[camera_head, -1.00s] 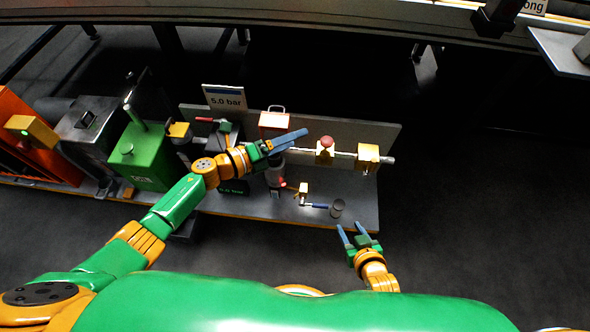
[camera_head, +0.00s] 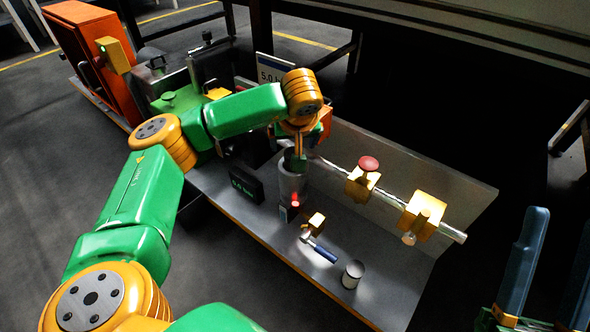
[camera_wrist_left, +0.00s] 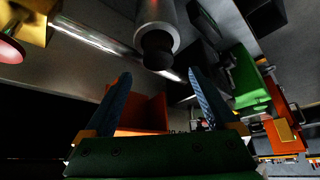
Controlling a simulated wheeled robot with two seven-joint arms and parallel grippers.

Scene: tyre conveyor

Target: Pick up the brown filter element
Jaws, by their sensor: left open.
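I cannot make out a clearly brown filter element in either view. A small grey cylinder with a pale top (camera_head: 352,273) stands at the bench's front edge. A larger grey cylindrical housing (camera_head: 291,183) stands upright on the bench, right below my left gripper (camera_head: 297,152). In the left wrist view, my left gripper's (camera_wrist_left: 158,76) blue fingers are apart, with nothing held between them. The grey housing (camera_wrist_left: 155,14) with its dark round end lies just beyond the fingertips. My right gripper (camera_head: 562,220) is at the lower right, fingers apart and empty, clear of the bench.
The bench (camera_head: 385,295) carries a metal pipe (camera_head: 390,199) with yellow blocks and a red knob (camera_head: 369,163). An orange cabinet (camera_head: 90,60) stands far left.

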